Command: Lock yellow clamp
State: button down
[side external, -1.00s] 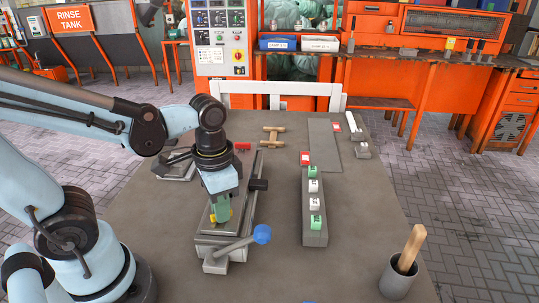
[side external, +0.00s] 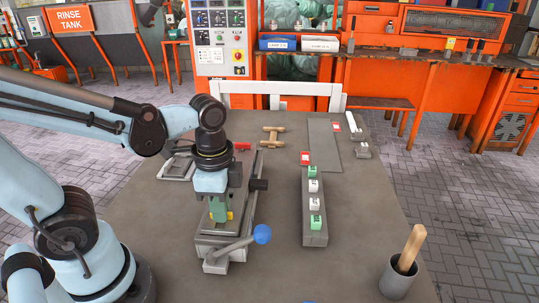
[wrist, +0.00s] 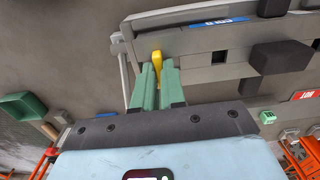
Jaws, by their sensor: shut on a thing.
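The yellow clamp (side external: 230,215) is mostly hidden behind my gripper's green fingers in the side view, on the grey fixture (side external: 210,243). In the wrist view a yellow clamp handle (wrist: 156,61) stands between my fingertips, at the near edge of the grey fixture. My gripper (side external: 219,216) points down over the fixture, its two green fingers shut around the yellow handle (wrist: 158,66). Whether the clamp is locked cannot be told.
A lever with a blue ball (side external: 262,234) sticks out at the fixture's front. A black block (side external: 258,184) is on its right side. A grey rail (side external: 315,230) with several small blocks stands to the right. A cup with a wooden handle (side external: 395,282) is at front right.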

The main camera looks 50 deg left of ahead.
dwell(0.3)
jog(key=c, duration=1.2)
grip_release()
jog(key=shift+r, duration=0.15)
notch_tip(320, 180, up, 12)
